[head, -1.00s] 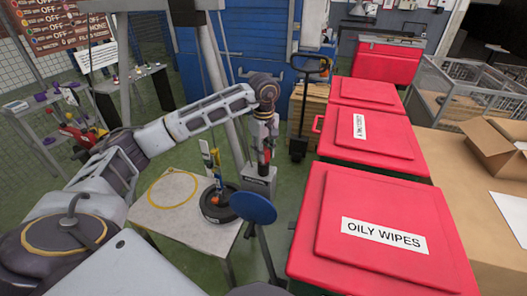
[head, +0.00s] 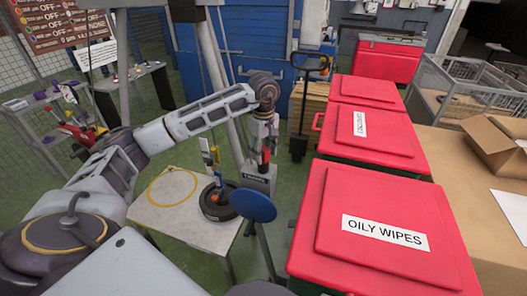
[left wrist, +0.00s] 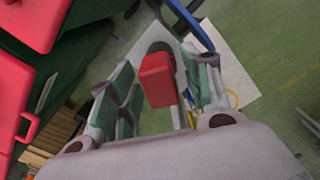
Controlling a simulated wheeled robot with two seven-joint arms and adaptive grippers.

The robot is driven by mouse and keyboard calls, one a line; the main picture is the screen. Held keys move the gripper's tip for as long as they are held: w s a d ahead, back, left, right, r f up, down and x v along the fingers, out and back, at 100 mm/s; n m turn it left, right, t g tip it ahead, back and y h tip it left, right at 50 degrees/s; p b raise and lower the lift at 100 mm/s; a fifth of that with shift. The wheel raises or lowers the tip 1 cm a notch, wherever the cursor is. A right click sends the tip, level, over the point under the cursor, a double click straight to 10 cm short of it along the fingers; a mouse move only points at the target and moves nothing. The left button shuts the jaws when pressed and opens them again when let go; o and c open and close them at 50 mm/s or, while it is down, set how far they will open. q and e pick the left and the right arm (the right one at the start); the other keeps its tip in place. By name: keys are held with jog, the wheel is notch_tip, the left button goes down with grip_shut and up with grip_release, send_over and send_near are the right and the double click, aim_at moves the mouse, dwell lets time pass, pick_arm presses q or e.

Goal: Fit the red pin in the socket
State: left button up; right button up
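The pin's lower end is hidden there. A black round holder (head: 217,207) with upright yellow- and blue-coloured pieces stands on the table. I cannot make out the socket's opening. My right gripper is not in view.
The pale table (head: 185,225) carries a yellow ring marking (head: 172,188). A blue disc on a stalk (head: 252,206) stands at its right edge. Red-lidded bins (head: 385,225) line the right side. Green floor is open around the table.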

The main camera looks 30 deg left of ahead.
pick_arm(q)
jog(key=shift+r, duration=0.1)
dwell(0.3)
notch_tip(320, 180, up, 12)
dwell(0.8)
dwell(1.5)
